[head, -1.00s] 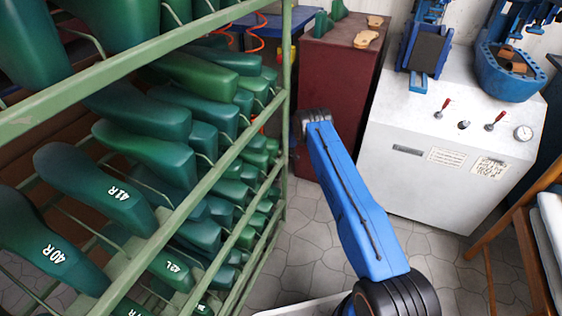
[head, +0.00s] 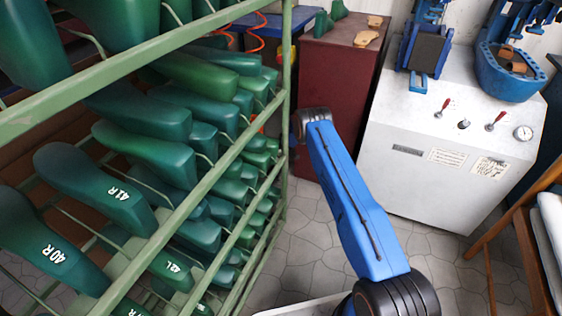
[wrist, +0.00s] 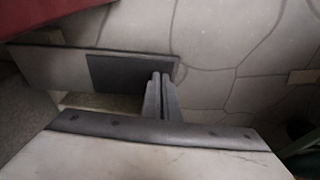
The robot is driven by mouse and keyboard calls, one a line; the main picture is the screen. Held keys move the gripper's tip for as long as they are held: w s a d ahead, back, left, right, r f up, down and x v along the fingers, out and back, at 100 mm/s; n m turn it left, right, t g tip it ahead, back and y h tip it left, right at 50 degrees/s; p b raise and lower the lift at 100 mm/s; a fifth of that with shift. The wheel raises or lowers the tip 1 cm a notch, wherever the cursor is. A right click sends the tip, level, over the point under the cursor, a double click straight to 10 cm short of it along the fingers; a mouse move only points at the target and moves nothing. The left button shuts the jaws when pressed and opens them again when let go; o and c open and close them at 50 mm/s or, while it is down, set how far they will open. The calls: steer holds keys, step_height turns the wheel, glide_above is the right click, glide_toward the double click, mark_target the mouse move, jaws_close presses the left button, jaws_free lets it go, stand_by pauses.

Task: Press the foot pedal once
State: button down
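The foot pedal (wrist: 65,68) shows in the wrist view as a flat grey plate low over the stone floor, with a dark rectangular pad (wrist: 115,75) at its right part. My gripper (wrist: 160,77) has its two fingers together, with nothing seen between them. The fingertips overlap the lower right part of the dark pad in the picture. I cannot tell whether they touch it. In the head view my blue arm reaches down and away, and my gripper and the pedal are not seen there.
A green rack (head: 287,100) full of green shoe lasts stands close on the left. A dark red cabinet (head: 335,90) stands behind my arm. A white machine (head: 440,175) with red levers and a gauge stands at right. A wooden frame (head: 525,225) is at the right edge. Tiled floor between is clear.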

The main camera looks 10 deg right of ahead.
steer(key=w+a+v, duration=0.1)
steer(key=v, duration=0.6)
steer(key=shift+a+r, duration=0.15)
steer(key=shift+r, duration=0.1)
stand_by(0.3)
stand_by(0.4)
